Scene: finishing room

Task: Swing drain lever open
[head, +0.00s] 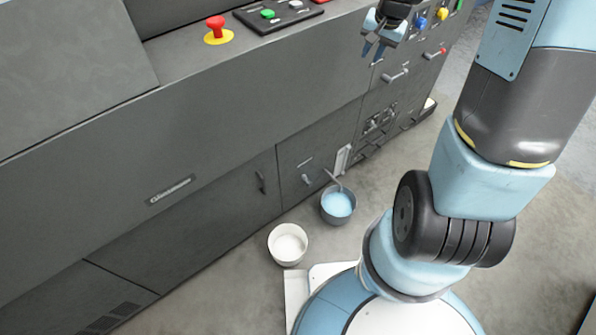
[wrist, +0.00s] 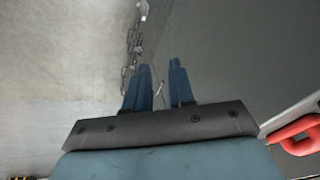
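My gripper (head: 374,50) is in front of the machine's upper right front in the head view. In the wrist view its two blue fingers (wrist: 158,80) stand apart with nothing between them. A plain metal handle (head: 395,75) is below my gripper, and another small lever (head: 306,178) is low on the front. I cannot tell for certain which is the drain lever. A curved red part (wrist: 298,135) shows close at the right edge of the wrist view.
The grey machine (head: 180,150) fills the left and back. Floor is free at lower right.

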